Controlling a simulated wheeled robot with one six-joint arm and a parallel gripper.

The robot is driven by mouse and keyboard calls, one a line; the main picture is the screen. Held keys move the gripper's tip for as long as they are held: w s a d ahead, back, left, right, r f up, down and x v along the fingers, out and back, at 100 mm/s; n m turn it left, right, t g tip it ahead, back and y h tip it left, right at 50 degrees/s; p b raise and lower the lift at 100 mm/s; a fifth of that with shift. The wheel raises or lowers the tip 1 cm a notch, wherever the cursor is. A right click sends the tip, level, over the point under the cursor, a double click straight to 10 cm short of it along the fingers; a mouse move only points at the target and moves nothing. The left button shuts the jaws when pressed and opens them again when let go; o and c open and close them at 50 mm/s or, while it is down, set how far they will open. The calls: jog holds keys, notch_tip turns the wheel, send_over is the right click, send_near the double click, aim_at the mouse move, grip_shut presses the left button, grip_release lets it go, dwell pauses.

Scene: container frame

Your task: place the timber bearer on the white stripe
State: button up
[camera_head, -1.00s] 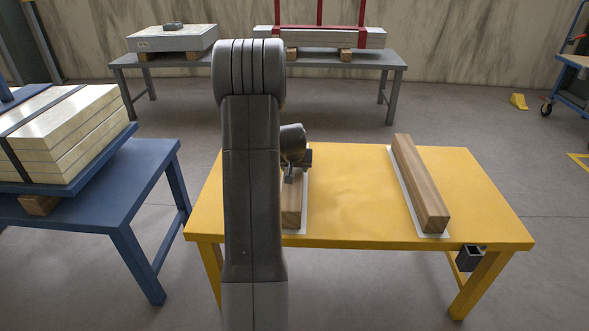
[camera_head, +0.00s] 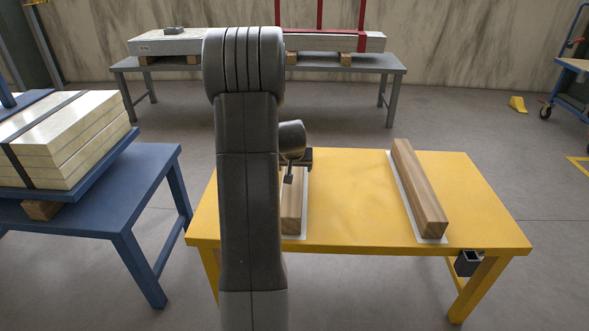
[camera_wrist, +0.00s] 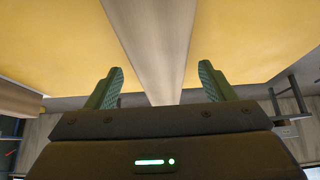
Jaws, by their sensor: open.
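A timber bearer (camera_head: 292,212) lies lengthwise at the left of the yellow table, partly hidden by my arm. White stripe (camera_head: 303,222) shows along its right side and near end, so it lies on or over that stripe; its left edge is hidden. My gripper (camera_head: 288,176) is above the far part of this bearer. In the wrist view my gripper (camera_wrist: 162,75) is open, with the bearer (camera_wrist: 155,40) running between its green fingers and gaps on both sides. A second bearer (camera_head: 420,190) lies on another white stripe (camera_head: 432,240) at the right.
The yellow table (camera_head: 350,205) is clear between the two bearers. A blue table (camera_head: 95,215) with strapped pale slabs (camera_head: 70,140) stands to the left. A grey table (camera_head: 240,65) with slabs stands behind. A blue trolley (camera_head: 568,90) is at the far right.

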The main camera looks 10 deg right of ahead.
jog(key=p+v, duration=0.1)
jog(key=v, duration=0.5)
jog(key=shift+s+r, duration=0.2)
jog(key=shift+r, duration=0.15)
